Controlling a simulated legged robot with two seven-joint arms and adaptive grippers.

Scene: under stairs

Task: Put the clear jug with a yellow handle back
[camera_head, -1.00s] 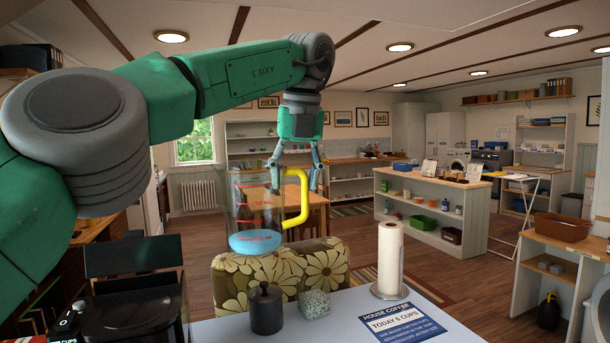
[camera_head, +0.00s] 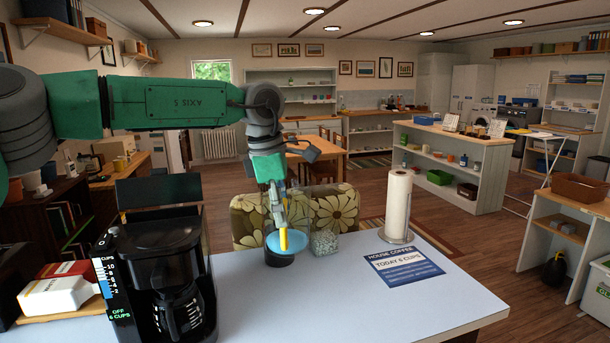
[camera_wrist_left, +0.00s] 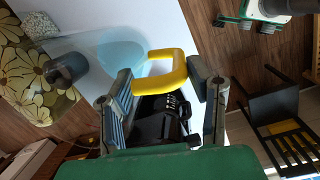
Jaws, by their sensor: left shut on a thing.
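The clear jug hangs from my left gripper (camera_head: 277,207) in the head view, its blue bottom (camera_head: 292,244) in front of the dark canister (camera_head: 279,260) on the white table. I cannot tell the height of its bottom above the table there. Its yellow handle (camera_head: 283,239) faces the camera. In the left wrist view, the fingers of my left gripper (camera_wrist_left: 165,85) are on either side of the yellow handle (camera_wrist_left: 160,67), shut on it. The clear body and pale blue bottom (camera_wrist_left: 122,52) extend beyond the handle. My right gripper is not in view.
A black coffee maker (camera_head: 160,265) stands on the white table (camera_head: 340,300) left of the jug. A speckled cube (camera_head: 323,242), a paper towel roll (camera_head: 397,200) and a coffee sign (camera_head: 403,268) are to the right. The front middle is clear. A flowered sofa (camera_head: 335,207) stands behind.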

